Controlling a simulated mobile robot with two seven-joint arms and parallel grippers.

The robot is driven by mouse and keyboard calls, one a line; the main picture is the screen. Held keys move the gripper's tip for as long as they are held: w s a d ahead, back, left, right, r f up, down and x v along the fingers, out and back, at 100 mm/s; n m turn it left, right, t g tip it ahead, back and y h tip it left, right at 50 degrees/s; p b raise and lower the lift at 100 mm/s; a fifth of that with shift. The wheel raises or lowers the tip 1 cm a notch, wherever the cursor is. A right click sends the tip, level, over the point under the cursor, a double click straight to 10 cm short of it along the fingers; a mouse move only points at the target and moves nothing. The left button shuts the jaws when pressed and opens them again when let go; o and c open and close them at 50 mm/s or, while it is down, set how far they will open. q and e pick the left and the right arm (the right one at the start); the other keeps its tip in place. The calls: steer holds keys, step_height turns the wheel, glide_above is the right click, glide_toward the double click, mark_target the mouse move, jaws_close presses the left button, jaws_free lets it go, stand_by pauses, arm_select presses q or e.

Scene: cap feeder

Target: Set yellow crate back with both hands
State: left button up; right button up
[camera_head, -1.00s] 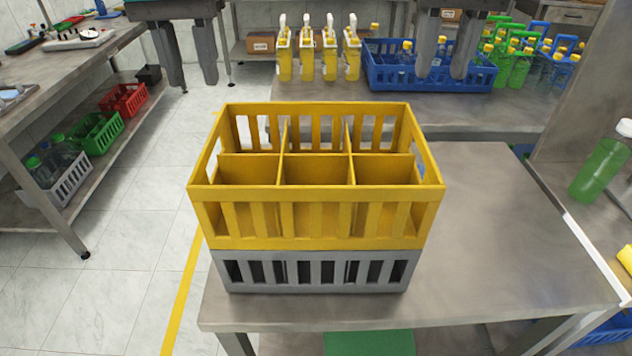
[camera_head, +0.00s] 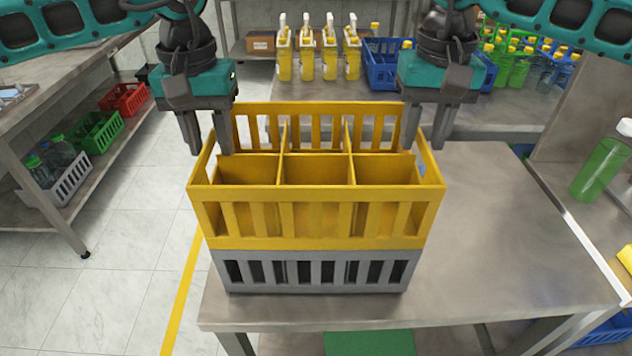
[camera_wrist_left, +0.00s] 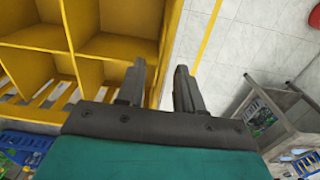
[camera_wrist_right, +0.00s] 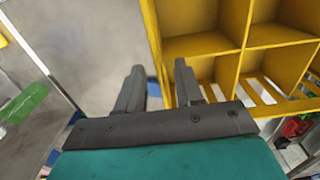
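The yellow crate (camera_head: 320,215) is empty, with several compartments, and sits on a grey crate (camera_head: 315,270) on the metal table. My left gripper (camera_head: 208,148) is open above the yellow crate's left end wall; in the left wrist view its fingers (camera_wrist_left: 158,85) lie on either side of the wall line (camera_wrist_left: 172,40). My right gripper (camera_head: 412,140) is open above the right end wall; in the right wrist view its fingers (camera_wrist_right: 158,85) point down around the wall (camera_wrist_right: 152,30). I cannot tell whether any finger touches the crate.
The metal table (camera_head: 500,240) is clear to the right of the crates. Behind stand yellow bottles (camera_head: 305,55) and a blue crate (camera_head: 380,70) on another table. A green bottle (camera_head: 600,165) stands at the right. A shelf with small crates is at the left.

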arm_select(q)
steer(key=shift+c, duration=0.5)
arm_select(e)
steer(key=shift+c, duration=0.5)
arm_select(q)
jaws_close()
arm_select(e)
jaws_close()
arm_select(q)
steer(key=shift+r, duration=0.1)
arm_select(e)
steer(key=shift+r, duration=0.15)
